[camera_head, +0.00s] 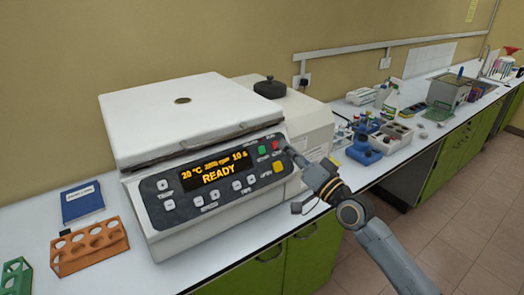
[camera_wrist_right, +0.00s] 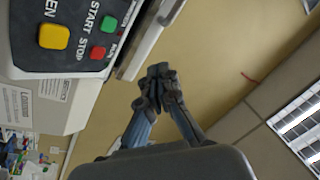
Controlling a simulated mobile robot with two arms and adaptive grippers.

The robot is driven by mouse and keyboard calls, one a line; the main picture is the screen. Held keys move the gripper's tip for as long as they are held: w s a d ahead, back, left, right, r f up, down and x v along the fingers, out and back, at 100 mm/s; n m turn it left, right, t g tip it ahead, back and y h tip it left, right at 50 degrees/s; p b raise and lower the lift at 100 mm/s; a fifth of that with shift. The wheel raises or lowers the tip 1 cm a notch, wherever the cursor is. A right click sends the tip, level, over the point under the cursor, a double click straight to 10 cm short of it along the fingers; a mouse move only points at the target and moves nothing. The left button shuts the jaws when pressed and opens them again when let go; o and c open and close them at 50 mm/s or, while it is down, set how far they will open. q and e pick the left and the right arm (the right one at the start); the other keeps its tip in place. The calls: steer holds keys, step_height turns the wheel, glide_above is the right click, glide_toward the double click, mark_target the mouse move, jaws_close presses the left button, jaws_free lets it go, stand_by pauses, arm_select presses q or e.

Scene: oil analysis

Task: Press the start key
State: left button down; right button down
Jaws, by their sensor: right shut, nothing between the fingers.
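The centrifuge (camera_head: 160,115) is a white bench machine with a shut lid and a dark, sloped key panel. Its display (camera_head: 217,171) reads READY in yellow. The green start key (camera_head: 262,150) is near the panel's upper right, beside the red stop key (camera_head: 275,145). The right wrist view shows the start key (camera_wrist_right: 111,24) and the stop key (camera_wrist_right: 98,52) with their labels. My right gripper (camera_head: 289,152) is shut and empty, just right of the stop key; its closed fingers (camera_wrist_right: 160,70) appear beyond the panel's edge, apart from both keys. My left gripper is out of view.
A yellow open key (camera_head: 279,166) lies below the start key. A blue device (camera_head: 364,150) and grey tray (camera_head: 392,139) stand on the bench to the right.

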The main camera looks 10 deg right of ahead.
mark_target(261, 150)
steer(key=shift+w+a+f+b, duration=0.4)
steer(key=shift+w+f+b, duration=0.4)
steer(key=shift+w+b, duration=0.35)
steer(key=shift+w+a+f+b, duration=0.45)
steer(key=shift+w+f+b, duration=0.3)
steer(key=shift+w+b, duration=0.3)
steer(key=shift+w+a+f+b, duration=0.4)
steer(key=shift+w+f+b, duration=0.4)
steer(key=shift+w+b, duration=0.35)
steer(key=shift+w, duration=0.1)
steer(key=shift+w+a+f+b, duration=0.15)
steer(key=shift+w+f+b, duration=0.05)
steer(key=shift+w+b, duration=0.15)
steer(key=shift+w+a+f+b, duration=0.1)
steer(key=shift+w+f+b, duration=0.15)
steer(key=shift+b, duration=0.25)
steer(key=shift+s, duration=0.1)
steer(key=shift+s+r+p, duration=0.4)
steer(key=shift+p, duration=0.3)
steer(key=shift+s+d, duration=0.2)
